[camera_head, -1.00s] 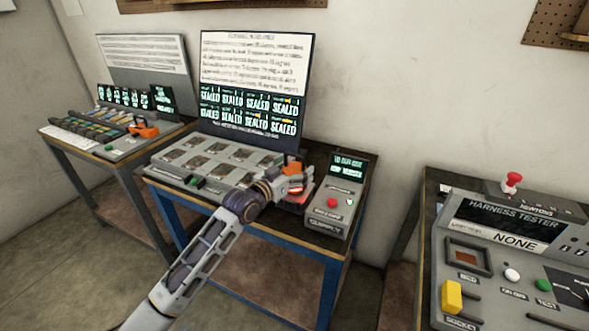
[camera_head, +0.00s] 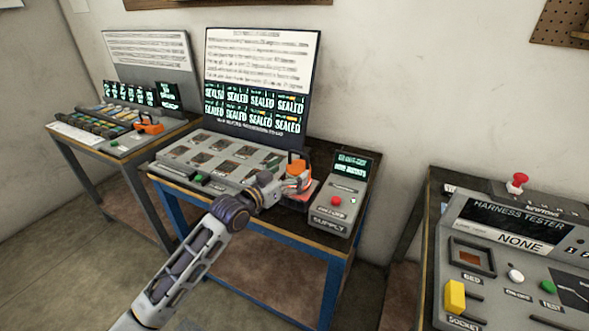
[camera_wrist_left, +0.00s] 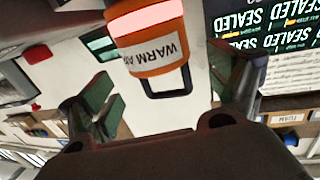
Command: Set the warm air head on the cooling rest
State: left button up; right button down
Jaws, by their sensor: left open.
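The orange warm air head (camera_head: 297,167) is upright at the right end of the middle bench, between the grey panel and the supply box. Its label and a glowing pink band show in the left wrist view (camera_wrist_left: 150,52). A small reddish base (camera_head: 303,194) shows beneath it, partly hidden by my gripper; I cannot tell for sure that this is the cooling rest. My left gripper (camera_head: 290,184) is in front of the head, and its fingers (camera_wrist_left: 165,100) are spread wide with nothing held between them. My right gripper is not in view.
The supply box (camera_head: 335,205) with a red button stands close on the right. The grey panel (camera_head: 220,160) with several bays lies left, under a tall display board (camera_head: 258,95). The harness tester (camera_head: 510,245) stands further right. A gap separates the benches.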

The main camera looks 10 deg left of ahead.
pick_arm(q)
jog(key=v, duration=0.7)
jog(key=shift+s, duration=0.15)
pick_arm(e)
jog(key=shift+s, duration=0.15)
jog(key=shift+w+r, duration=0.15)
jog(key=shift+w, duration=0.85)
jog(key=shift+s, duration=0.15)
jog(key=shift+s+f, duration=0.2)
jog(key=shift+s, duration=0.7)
